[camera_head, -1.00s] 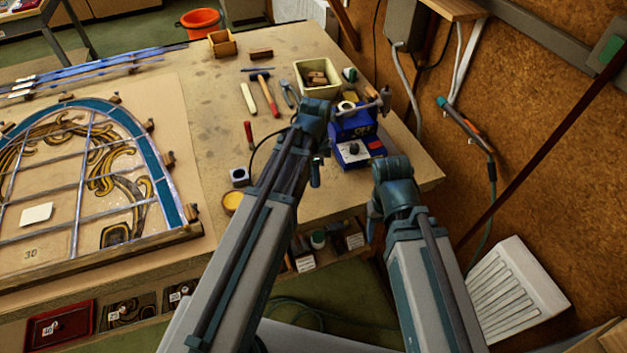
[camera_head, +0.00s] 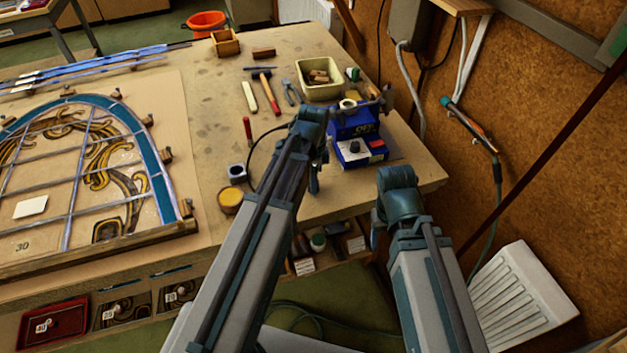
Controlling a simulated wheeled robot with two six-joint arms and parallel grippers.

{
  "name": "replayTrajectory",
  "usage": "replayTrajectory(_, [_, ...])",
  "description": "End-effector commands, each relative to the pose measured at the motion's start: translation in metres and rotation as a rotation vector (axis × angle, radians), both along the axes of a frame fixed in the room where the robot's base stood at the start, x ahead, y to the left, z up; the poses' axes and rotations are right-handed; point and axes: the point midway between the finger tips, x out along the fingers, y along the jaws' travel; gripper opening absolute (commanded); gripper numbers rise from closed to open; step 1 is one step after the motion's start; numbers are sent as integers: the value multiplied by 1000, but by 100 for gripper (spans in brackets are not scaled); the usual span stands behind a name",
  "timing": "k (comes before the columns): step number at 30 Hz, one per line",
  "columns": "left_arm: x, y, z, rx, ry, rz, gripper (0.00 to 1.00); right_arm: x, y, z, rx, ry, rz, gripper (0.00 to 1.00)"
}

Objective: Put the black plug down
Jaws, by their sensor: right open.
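I cannot make out the black plug. My left arm reaches over the bench's front edge, and its gripper (camera_head: 315,182) hangs just left of the blue soldering station (camera_head: 356,142). Its fingers are mostly hidden behind the arm, so I cannot tell whether it holds anything. My right gripper (camera_head: 376,238) is low, in front of the bench's right front edge, mostly hidden by its own arm. It is open. A dark cable (camera_head: 262,146) curves on the bench beside my left arm.
The wooden bench (camera_head: 215,110) carries a leaded panel (camera_head: 160,185) at left. A hammer (camera_head: 267,95), pliers (camera_head: 290,92), a cream bin (camera_head: 319,92) and a yellow round tin (camera_head: 230,200) stand around. A corded tool (camera_head: 470,125) hangs on the right wall.

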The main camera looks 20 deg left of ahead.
Motion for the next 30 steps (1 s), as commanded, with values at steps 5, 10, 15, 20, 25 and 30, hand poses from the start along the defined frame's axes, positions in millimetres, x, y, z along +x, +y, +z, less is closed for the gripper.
replayTrajectory(5, [0, 0, 0, 0, 0, 0, 71, 0, 0, 0, 0, 0, 0, 62])
replayTrajectory(10, [0, 0, 0, 0, 0, 0, 71, 0, 0, 1, 0, 0, 0, 62])
replayTrajectory(15, [0, 0, 3, 0, 0, 0, 71, 0, 0, 3, 0, 0, 0, 62])
replayTrajectory(20, [0, 0, 13, 0, 0, 0, 71, 0, 0, 13, 0, 0, 0, 62])
replayTrajectory(25, [0, 0, 33, 0, 0, 0, 71, 0, 0, 33, 0, 0, 0, 62])
replayTrajectory(30, [0, 0, 59, 0, 0, 0, 71, 0, 0, 59, 0, 0, 1, 62])
